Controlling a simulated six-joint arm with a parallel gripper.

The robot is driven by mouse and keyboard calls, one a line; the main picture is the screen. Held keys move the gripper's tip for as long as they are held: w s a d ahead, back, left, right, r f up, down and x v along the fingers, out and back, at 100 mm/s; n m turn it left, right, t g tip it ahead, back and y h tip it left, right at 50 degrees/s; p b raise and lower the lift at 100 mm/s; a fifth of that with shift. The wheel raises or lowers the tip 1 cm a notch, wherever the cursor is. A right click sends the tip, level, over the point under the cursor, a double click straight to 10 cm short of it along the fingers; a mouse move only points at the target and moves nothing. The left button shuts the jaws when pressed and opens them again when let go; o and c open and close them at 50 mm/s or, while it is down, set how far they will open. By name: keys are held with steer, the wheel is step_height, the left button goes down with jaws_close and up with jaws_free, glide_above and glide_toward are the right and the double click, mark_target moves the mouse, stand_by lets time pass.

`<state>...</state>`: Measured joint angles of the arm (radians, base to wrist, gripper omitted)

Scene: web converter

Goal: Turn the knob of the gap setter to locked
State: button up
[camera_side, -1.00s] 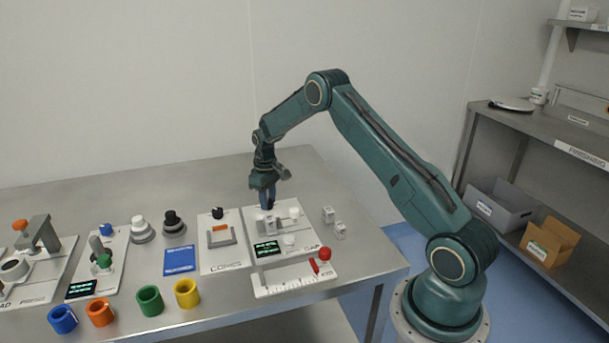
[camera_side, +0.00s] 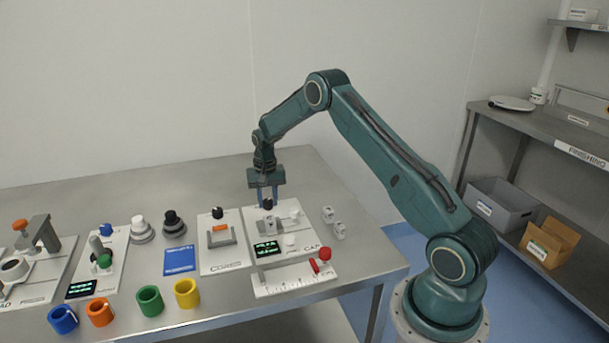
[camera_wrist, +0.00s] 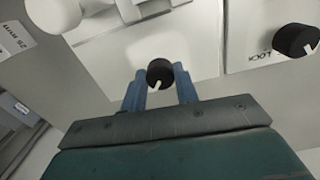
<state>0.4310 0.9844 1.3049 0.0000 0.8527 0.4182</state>
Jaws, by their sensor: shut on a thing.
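The gap setter is a white panel (camera_side: 262,228) marked GAP, with a small lit display (camera_side: 267,248). Its black knob (camera_side: 267,204) is at the panel's back left. The knob also shows in the wrist view (camera_wrist: 160,72), with a white pointer line on its near side. My gripper (camera_side: 267,200) points down over the knob. Its blue fingers (camera_wrist: 161,84) stand on either side of the knob and are shut on it. The locked marking for this knob cannot be read in either view.
Left of it is a white panel (camera_side: 226,258) with another black knob (camera_side: 217,212). Two small grey blocks (camera_side: 334,222) stand to the right. A white ruled fixture (camera_side: 292,283) with a red knob lies in front. Coloured rings (camera_side: 150,300) line the front left.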

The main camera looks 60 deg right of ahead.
mark_target(268, 201)
stand_by(0.3)
steer(key=o, duration=1)
steer(key=shift+r, duration=0.15)
step_height(268, 201, up, 14)
steer(key=shift+f, duration=0.2)
steer(key=shift+r, duration=0.1)
stand_by(0.3)
